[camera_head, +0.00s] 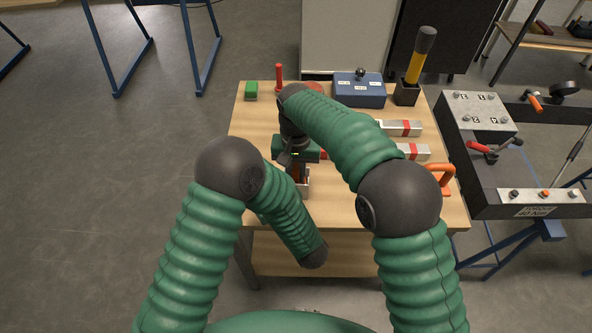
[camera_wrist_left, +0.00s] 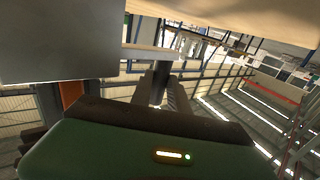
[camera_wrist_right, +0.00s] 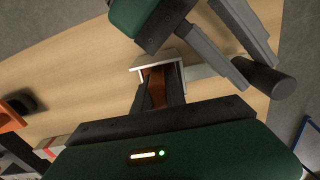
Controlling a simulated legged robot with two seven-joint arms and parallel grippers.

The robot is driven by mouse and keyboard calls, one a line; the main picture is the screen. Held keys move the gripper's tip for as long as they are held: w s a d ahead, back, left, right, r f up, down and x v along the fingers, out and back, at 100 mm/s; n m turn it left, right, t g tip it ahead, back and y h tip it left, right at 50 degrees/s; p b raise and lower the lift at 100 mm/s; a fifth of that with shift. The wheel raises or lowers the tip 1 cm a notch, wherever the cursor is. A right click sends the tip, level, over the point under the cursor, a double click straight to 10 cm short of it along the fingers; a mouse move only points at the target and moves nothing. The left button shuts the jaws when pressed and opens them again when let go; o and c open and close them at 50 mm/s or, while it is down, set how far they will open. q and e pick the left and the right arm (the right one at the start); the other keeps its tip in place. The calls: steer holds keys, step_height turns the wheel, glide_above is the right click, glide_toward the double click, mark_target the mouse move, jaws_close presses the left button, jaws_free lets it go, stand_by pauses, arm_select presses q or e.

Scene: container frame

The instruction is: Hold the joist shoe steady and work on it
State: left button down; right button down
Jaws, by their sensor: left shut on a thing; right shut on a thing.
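The joist shoe (camera_head: 303,188) is a pale metal U-shaped piece on the bench, partly covered by my arms. It also shows in the right wrist view (camera_wrist_right: 174,66). My right gripper (camera_wrist_right: 158,88) points down at it, its fingers closed on an orange-brown piece (camera_wrist_right: 156,92) inside the U. I cannot tell whether that piece belongs to the shoe. My left gripper (camera_wrist_right: 255,72) is beside the shoe and shut on a dark cylinder (camera_wrist_right: 274,82), which also shows in the left wrist view (camera_wrist_left: 159,86).
On the wooden bench (camera_head: 345,210) are a blue box (camera_head: 359,92), a black holder with a yellow-handled tool (camera_head: 414,70), a green block (camera_head: 251,91), red-banded bars (camera_head: 402,128) and an orange handle (camera_head: 440,174). A dark fixture table (camera_head: 500,170) stands close on the right.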

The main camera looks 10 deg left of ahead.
steer(key=shift+f, duration=0.35)
steer(key=c, duration=1.3)
jaws_free()
steer(key=shift+r, duration=0.1)
step_height(320, 180, up, 12)
steer(key=shift+w+f, duration=0.1)
steer(key=shift+f, duration=0.05)
arm_select(q)
steer(key=c, duration=1.2)
jaws_free()
steer(key=shift+o, duration=0.2)
steer(key=shift+d, duration=0.1)
